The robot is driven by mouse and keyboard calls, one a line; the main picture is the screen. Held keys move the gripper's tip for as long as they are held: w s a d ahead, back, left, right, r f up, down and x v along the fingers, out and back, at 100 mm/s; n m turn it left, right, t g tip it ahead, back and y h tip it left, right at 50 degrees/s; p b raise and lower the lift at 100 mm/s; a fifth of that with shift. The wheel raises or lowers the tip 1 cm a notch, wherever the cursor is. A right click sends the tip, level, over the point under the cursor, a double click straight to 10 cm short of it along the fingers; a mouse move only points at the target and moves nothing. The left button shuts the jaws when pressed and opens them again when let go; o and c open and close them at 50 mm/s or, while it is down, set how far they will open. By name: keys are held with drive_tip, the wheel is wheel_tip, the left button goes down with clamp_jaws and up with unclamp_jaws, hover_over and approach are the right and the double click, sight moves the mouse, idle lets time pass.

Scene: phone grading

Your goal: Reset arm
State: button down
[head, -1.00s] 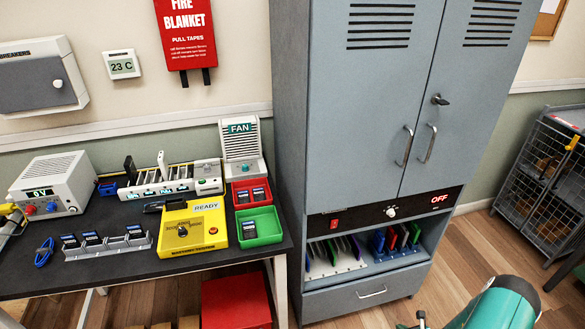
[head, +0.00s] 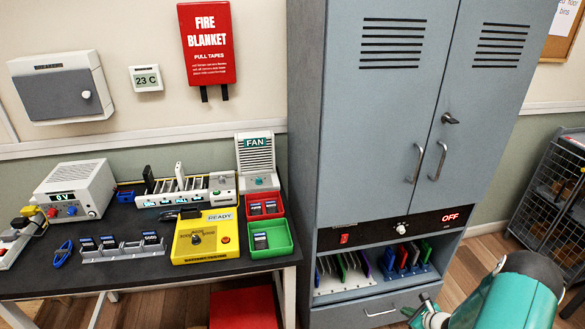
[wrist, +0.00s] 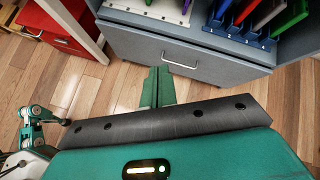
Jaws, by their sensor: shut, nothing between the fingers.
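My gripper (wrist: 157,88) shows in the wrist view with its two green fingers together and nothing between them. It points at the drawer front at the bottom of the grey cabinet (wrist: 200,59), over the wood floor.
A dark table (head: 130,222) at the left holds a yellow tester (head: 207,250), a red bin (head: 264,214), a green bin (head: 284,247), a grey rack (head: 123,253) and a power supply (head: 75,190). A wire cage (head: 550,200) stands at the right. Floor in front of the cabinet is partly clear.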

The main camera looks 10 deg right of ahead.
drive_tip(key=w+a+r+n+g+y, duration=0.1)
drive_tip(key=a+r+n, duration=0.45)
drive_tip(key=r, duration=0.55)
drive_tip(key=a+r+n+g+y, duration=0.1)
drive_tip(key=a+r+n+g, duration=0.1)
drive_tip(key=a+r+n, duration=0.65)
drive_tip(key=w+a+r+n+g+y, duration=0.1)
drive_tip(key=a+r, duration=0.4)
drive_tip(key=r, duration=0.8)
drive_tip(key=s+a+r+n+g+h, duration=0.1)
drive_tip(key=s+a+r+n+h, duration=0.2)
drive_tip(key=s+a+r+n, duration=0.7)
drive_tip(key=s+r+n+h, duration=0.1)
drive_tip(key=s+r+n, duration=0.1)
drive_tip(key=s+r, duration=0.2)
drive_tip(key=s+r+n+t+h, duration=0.1)
drive_tip(key=s+r, duration=0.3)
drive_tip(key=s, duration=0.6)
drive_tip(key=shift+s+a+r+n+h, duration=0.15)
drive_tip(key=shift+s+a+n+h, duration=0.1)
drive_tip(key=shift+n+h, duration=0.25)
